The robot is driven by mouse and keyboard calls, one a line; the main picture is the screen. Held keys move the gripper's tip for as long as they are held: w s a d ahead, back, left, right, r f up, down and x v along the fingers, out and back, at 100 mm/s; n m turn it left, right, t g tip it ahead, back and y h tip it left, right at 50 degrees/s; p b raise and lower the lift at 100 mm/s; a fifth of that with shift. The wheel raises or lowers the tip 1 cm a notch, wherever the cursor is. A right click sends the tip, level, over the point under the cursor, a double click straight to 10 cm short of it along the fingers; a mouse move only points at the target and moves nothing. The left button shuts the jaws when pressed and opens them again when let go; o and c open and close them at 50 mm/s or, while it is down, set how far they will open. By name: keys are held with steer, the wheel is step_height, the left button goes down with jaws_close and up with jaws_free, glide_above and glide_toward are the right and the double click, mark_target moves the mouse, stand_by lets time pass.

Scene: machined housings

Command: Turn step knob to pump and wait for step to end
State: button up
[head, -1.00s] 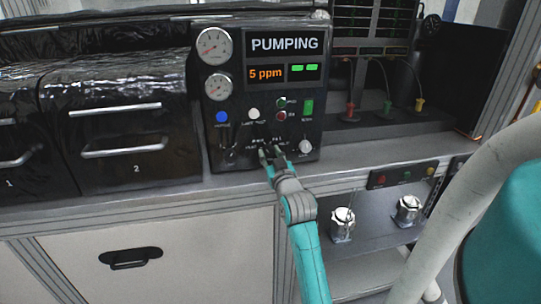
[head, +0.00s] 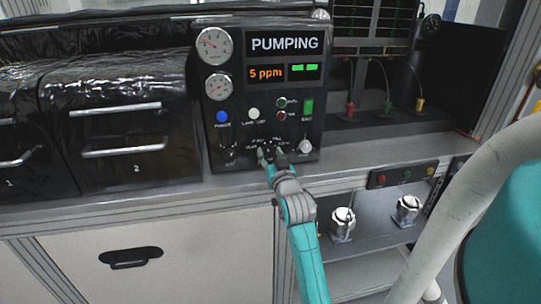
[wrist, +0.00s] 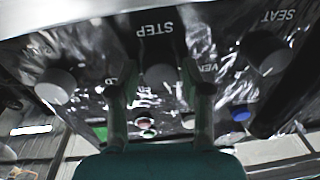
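The black control panel (head: 235,130) carries a display (head: 285,44) reading PUMPING. A smaller readout (head: 266,72) shows 5 ppm in orange beside two green bars (head: 304,68). My gripper (head: 271,155) is at the lower middle of the panel and hides the step knob in the head view. In the wrist view the picture is inverted. The grey step knob (wrist: 160,75) sits by the STEP label (wrist: 154,29). My gripper (wrist: 158,90) is open, with one finger on each side of the knob and visible gaps to it. The knob's pointing direction cannot be told.
Other knobs flank it in the wrist view, a grey one (wrist: 55,85) and the SEAT knob (wrist: 268,55). A grey ledge (head: 230,180) runs below.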

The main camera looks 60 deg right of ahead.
steer(key=shift+o, duration=0.2)
steer(key=r+v, duration=0.1)
steer(key=v, duration=1.1)
steer(key=shift+f, duration=0.4)
steer(key=s+a+f+n+t+y, duration=0.15)
steer(key=a+f+y, duration=0.25)
steer(key=a+f, duration=0.6)
steer(key=s+a+f+n+t+y, duration=0.1)
steer(key=s+a+f+n+y, duration=0.3)
steer(key=a, duration=0.9)
steer(key=s+a+f+n+y, duration=0.4)
steer(key=s+a+y, duration=0.1)
steer(key=s+a, duration=0.8)
steer(key=s, duration=0.3)
steer(key=shift+s+a+f+g+y, duration=0.15)
steer(key=shift+s+f+g+y, duration=0.05)
steer(key=shift+s+g+y, duration=0.15)
steer(key=shift+n, duration=0.25)
stand_by(1.4)
